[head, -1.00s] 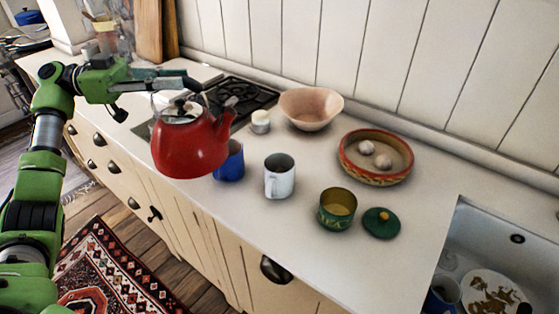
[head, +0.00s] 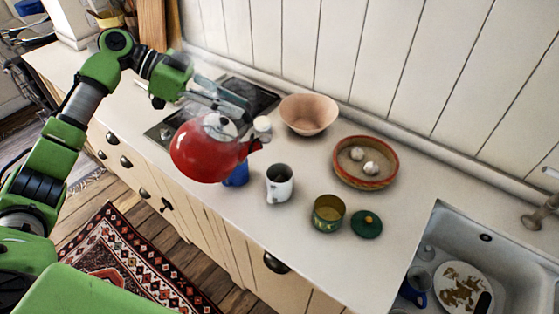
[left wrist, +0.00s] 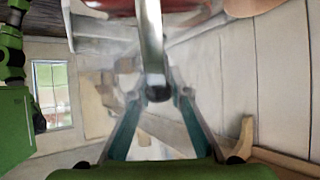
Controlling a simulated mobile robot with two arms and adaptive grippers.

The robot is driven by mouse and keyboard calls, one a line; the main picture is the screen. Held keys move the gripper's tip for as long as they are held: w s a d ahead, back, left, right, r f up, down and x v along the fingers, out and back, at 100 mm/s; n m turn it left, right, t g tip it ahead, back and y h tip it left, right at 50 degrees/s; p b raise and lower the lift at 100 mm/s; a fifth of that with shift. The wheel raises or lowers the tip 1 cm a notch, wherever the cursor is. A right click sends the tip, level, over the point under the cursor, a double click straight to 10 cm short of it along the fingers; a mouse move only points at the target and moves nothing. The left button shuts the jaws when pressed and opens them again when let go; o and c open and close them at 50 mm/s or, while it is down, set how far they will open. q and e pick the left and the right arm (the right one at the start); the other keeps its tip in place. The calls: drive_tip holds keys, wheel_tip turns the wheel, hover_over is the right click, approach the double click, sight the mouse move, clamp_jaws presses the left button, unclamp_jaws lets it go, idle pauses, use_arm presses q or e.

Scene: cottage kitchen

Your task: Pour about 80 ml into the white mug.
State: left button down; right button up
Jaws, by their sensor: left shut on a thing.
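My left gripper (head: 222,103) is shut on the handle of a red kettle (head: 200,152), held in the air above the counter. The kettle leans toward its spout, which points right. In the left wrist view the handle (left wrist: 151,40) runs between the fingers (left wrist: 157,92), and the red kettle body (left wrist: 160,5) shows at the top edge. The white mug (head: 280,187) stands upright on the counter, right of and below the spout. No stream shows, and the mug's liquid level cannot be made out. My right gripper is not in view.
A blue mug (head: 237,176) is partly hidden by the kettle. A green tin (head: 327,215) and its lid (head: 367,225) stand right of the white mug. Behind are a pink bowl (head: 309,114) and a red-rimmed dish (head: 365,181). The sink (head: 420,240) is at right.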

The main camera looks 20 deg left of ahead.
use_arm(q)
drive_tip(key=shift+w+d+r+y+p, duration=0.1)
drive_tip(key=shift+w+d+y+p, duration=0.15)
drive_tip(key=shift+d+p, duration=0.35)
drive_tip(key=shift+w+d+r+y+p, duration=0.1)
drive_tip(key=shift+d+y+p, duration=0.15)
drive_tip(key=shift+d+p, duration=0.3)
drive_tip(key=shift+w+d+f+y+p, duration=0.15)
drive_tip(key=shift+d+f+y+p, duration=0.1)
drive_tip(key=shift+d+y+p, duration=0.2)
drive_tip(key=shift+w+d+f+g+y+p, duration=0.2)
drive_tip(key=shift+d+f+g+y+p, duration=0.3)
drive_tip(key=shift+d, duration=0.3)
drive_tip(key=shift+w+d+f+y+p, duration=0.1)
drive_tip(key=shift+d+f+y+p, duration=0.1)
drive_tip(key=shift+d+y+p, duration=0.15)
drive_tip(key=shift+w+d+f, duration=0.15)
drive_tip(key=shift+w+d, duration=0.2)
drive_tip(key=shift+w, duration=0.2)
drive_tip(key=shift+d, duration=0.15)
drive_tip(key=shift+f, duration=0.1)
